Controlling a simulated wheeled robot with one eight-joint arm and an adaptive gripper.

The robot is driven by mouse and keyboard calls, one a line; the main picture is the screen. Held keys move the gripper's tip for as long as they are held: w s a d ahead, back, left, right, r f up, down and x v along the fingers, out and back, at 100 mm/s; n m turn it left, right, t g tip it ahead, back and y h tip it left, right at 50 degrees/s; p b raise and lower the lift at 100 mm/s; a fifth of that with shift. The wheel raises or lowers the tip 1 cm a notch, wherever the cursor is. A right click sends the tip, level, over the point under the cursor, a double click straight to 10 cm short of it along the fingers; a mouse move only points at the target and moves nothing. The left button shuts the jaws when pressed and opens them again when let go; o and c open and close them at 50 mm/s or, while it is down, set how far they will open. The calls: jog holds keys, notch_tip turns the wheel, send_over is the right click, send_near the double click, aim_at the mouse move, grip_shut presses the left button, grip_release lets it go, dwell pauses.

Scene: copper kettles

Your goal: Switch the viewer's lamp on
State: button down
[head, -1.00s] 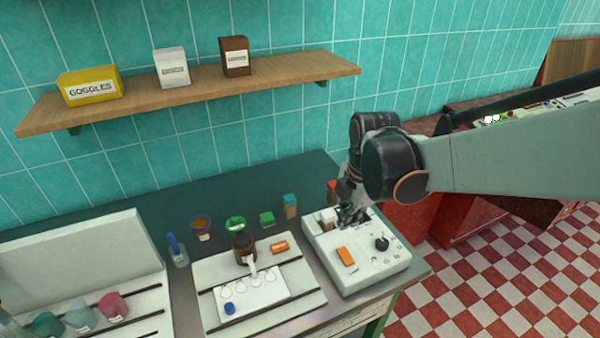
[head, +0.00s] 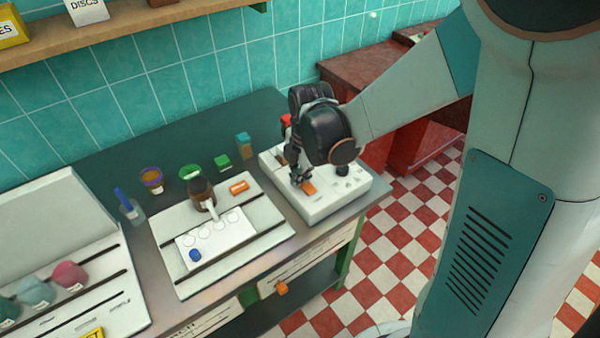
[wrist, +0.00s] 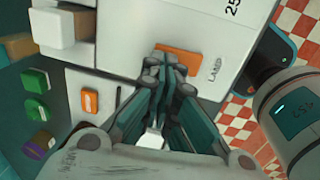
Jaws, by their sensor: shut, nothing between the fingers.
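The viewer (head: 320,205) is a white box at the right end of the bench. Its orange lamp switch (head: 309,187) is on the top face. In the wrist view the orange switch (wrist: 178,60) shows beside the printed word LAMP. My gripper (head: 301,183) is shut and empty, with its fingertips down at the switch. In the wrist view my gripper (wrist: 168,62) overlaps the near part of the switch. I cannot tell if the tips touch it or whether the lamp is lit.
A dark knob (head: 343,170) is on the viewer, right of my gripper. A white tray (head: 180,280) with a brown bottle (head: 201,194) stands to the left. Several small jars stand behind it. A shelf (head: 130,30) hangs on the tiled wall.

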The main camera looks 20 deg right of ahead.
jog(key=shift+w+a+f+g+b, duration=0.15)
jog(key=shift+w+f+g+b, duration=0.15)
jog(key=shift+f+g+b, duration=0.25)
jog(key=shift+s, duration=0.15)
dwell(0.4)
jog(key=shift+s, duration=0.5)
notch_tip(320, 180, up, 14)
jog(key=w+p, duration=0.2)
jog(key=p, duration=0.4)
jog(key=shift+w+a+r, duration=0.15)
jog(key=shift+w, duration=0.15)
jog(key=s+d+r+m+t+b, duration=0.1)
jog(key=s+d+r+m+t, duration=0.1)
jog(key=s+m, duration=0.6)
jog(key=s+d+r+m+t+b, duration=0.1)
jog(key=s+d+r+m+t, duration=0.1)
jog(key=s+m, duration=0.7)
jog(key=d+m+t, duration=0.1)
jog(key=m+t, duration=0.1)
jog(key=m, duration=0.2)
jog(key=shift+d+r+m+t+b, duration=0.2)
jog(key=shift+d+m+t+b, duration=0.1)
jog(key=shift+d+t+b, duration=0.1)
